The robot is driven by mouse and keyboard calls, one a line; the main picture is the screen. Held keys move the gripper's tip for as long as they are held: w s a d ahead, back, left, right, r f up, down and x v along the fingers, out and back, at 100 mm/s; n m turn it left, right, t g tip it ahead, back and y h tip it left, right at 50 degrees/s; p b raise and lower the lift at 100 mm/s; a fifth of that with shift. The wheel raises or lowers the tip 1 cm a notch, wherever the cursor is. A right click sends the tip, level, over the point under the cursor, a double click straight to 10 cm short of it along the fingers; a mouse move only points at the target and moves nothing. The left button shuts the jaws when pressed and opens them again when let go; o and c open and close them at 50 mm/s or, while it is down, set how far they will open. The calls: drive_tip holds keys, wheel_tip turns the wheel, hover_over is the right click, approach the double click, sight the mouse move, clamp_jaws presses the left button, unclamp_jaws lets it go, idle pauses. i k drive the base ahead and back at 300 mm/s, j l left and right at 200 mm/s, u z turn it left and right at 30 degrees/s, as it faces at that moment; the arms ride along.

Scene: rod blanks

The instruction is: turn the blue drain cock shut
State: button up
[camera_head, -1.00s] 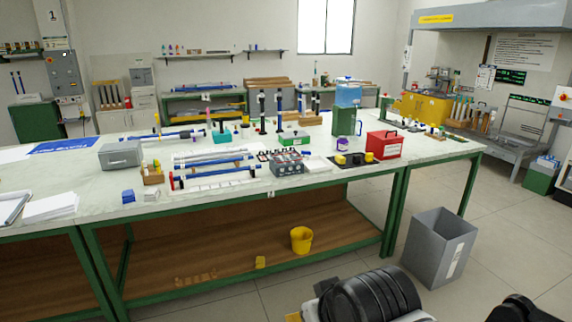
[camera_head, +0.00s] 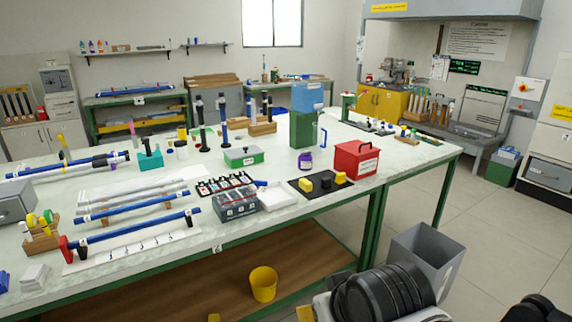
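A blue tank (camera_head: 308,97) sits on a green stand (camera_head: 302,129) toward the back right of the long workbench. A clear, blue-tinted vessel or tube (camera_head: 320,134) is at the stand's right side. I cannot make out a blue drain cock as a separate part at this size, nor which way any handle is turned. My gripper is not in view. Dark rounded parts of my own arm show at the bottom right, well in front of the bench and apart from the tank.
A grey bin (camera_head: 425,258) stands on the floor beside the bench (camera_head: 255,205). The floor at right is open.

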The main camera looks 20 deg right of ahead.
sight(259, 184)
drive_tip(key=i+z, duration=0.1)
drive_tip(key=i, duration=0.55)
drive_tip(key=i+j, duration=0.2)
drive_tip(key=i, duration=0.45)
drive_tip(key=l+z, duration=0.05)
